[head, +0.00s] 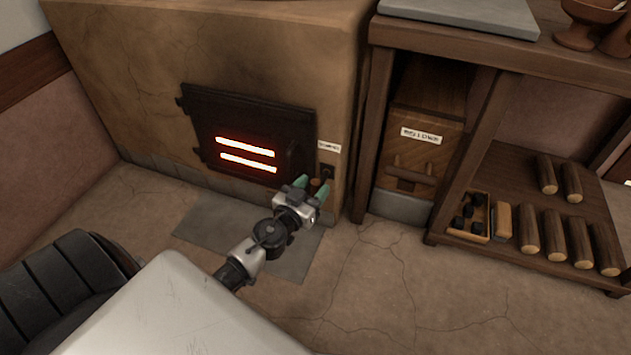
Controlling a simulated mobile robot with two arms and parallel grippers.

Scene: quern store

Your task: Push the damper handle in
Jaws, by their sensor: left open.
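The damper handle (315,183) is a small brown knob low on the front of the clay stove (340,100). It sticks out near a dark plate (328,170) under a small white label (329,147) too small to read surely. My left gripper (312,187) is open, with its green fingertips on either side of the knob in the picture. I cannot tell whether they touch it. The gripper hides part of the handle and its rod. My right gripper is not in view.
The stove's black door (250,120) has two glowing slots, left of the handle. A wooden box (425,135) with a labelled front stands to the right. A shelf (500,255) holds several logs and a small crate (468,236) of dark lumps. The front floor is clear.

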